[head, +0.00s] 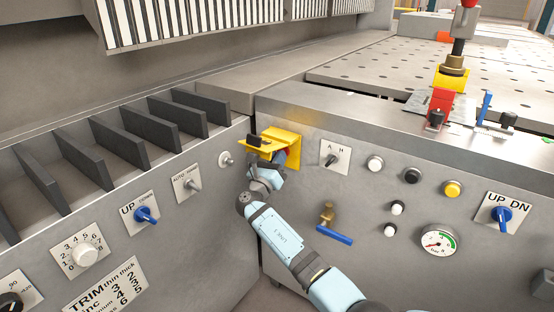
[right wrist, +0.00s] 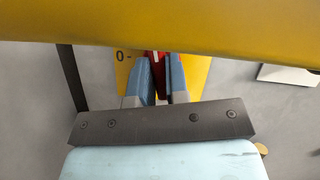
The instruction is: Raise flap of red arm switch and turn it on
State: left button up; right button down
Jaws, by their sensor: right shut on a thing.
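The yellow flap (head: 258,149) stands raised and juts out from the yellow plate (head: 290,138) on the front panel. In the right wrist view the flap (right wrist: 160,30) spans the top of the picture. The red switch (right wrist: 157,58) is under it, in front of the yellow plate marked "0" (right wrist: 122,58). My right gripper (right wrist: 161,75) is shut on the red switch from below the flap. In the head view the gripper (head: 282,157) is partly hidden by the flap, and the switch is mostly covered. My left gripper is not in view.
An A/H selector (head: 334,157) is close to the right of the yellow plate. A round knob (head: 226,160) is to its left. A blue-handled valve (head: 334,235) and a pressure gauge (head: 439,240) sit lower right.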

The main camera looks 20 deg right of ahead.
jog(key=c, duration=1.1)
grip_release()
pick_arm(q)
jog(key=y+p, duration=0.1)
jog(key=p, duration=0.1)
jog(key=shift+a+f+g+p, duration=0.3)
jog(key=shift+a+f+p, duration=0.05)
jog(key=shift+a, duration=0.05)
pick_arm(e)
jog(key=v, duration=1.3)
jog(key=shift+s+a+f, duration=0.1)
jog(key=shift+s+a, duration=0.15)
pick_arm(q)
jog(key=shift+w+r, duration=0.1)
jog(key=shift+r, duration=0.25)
